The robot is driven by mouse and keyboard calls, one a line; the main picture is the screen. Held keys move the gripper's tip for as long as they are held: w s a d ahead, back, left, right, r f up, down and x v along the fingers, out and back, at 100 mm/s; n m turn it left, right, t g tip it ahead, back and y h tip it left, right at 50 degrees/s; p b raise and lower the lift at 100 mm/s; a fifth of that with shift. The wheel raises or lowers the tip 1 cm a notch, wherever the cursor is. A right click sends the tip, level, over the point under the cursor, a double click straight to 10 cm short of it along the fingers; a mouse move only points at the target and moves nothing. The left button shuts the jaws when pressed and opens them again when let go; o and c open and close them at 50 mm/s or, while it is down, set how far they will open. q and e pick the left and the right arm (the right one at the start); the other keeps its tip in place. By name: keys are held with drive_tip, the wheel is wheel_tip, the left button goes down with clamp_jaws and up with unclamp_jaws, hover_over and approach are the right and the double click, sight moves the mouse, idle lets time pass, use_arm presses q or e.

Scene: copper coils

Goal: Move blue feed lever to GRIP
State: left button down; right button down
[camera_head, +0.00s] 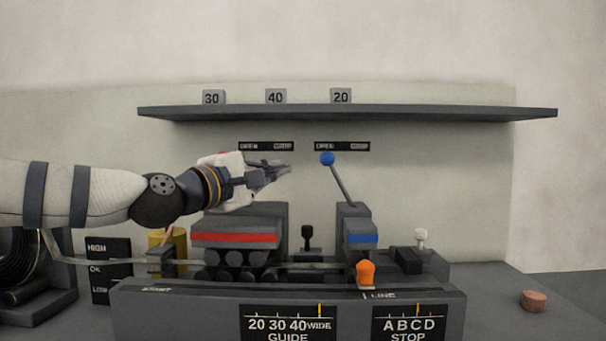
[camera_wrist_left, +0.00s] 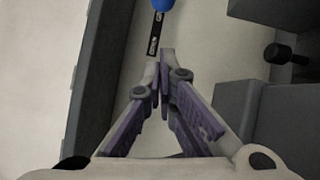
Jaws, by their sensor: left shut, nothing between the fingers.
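The blue feed lever (camera_head: 327,159) has a blue ball knob on a grey rod. It rises from the right housing with the blue stripe (camera_head: 362,239) and leans to the left. The label strip (camera_head: 342,146) behind it reads OPEN at its left end and, less clearly, GRIP at its right. My left gripper (camera_head: 287,168) is shut and empty, to the left of the knob and apart from it, above the red-striped housing. In the left wrist view the shut fingertips (camera_wrist_left: 166,52) point toward the blue knob (camera_wrist_left: 162,4) at the top edge. My right gripper is not in view.
A shelf (camera_head: 400,114) with number blocks runs above the levers. A red-striped housing (camera_head: 233,238) stands below my left gripper. A black knob (camera_head: 307,232), a white knob (camera_head: 421,235) and an orange knob (camera_head: 366,272) stand lower down. Space right of the lever is clear.

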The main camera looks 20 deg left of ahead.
use_arm(q)
drive_tip(key=shift+w+d+r+p, duration=0.1)
drive_tip(key=shift+w+d+r, duration=0.1)
drive_tip(key=shift+w+d, duration=0.45)
drive_tip(key=shift+w+d+r+p, duration=0.1)
drive_tip(key=shift+w+d+r, duration=0.1)
drive_tip(key=shift+w+d, duration=0.45)
drive_tip(key=shift+w+d+r+p, duration=0.1)
drive_tip(key=shift+w+d+r, duration=0.1)
drive_tip(key=shift+w+d, duration=0.45)
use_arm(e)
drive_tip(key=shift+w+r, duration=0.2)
use_arm(q)
drive_tip(key=shift+d, duration=0.1)
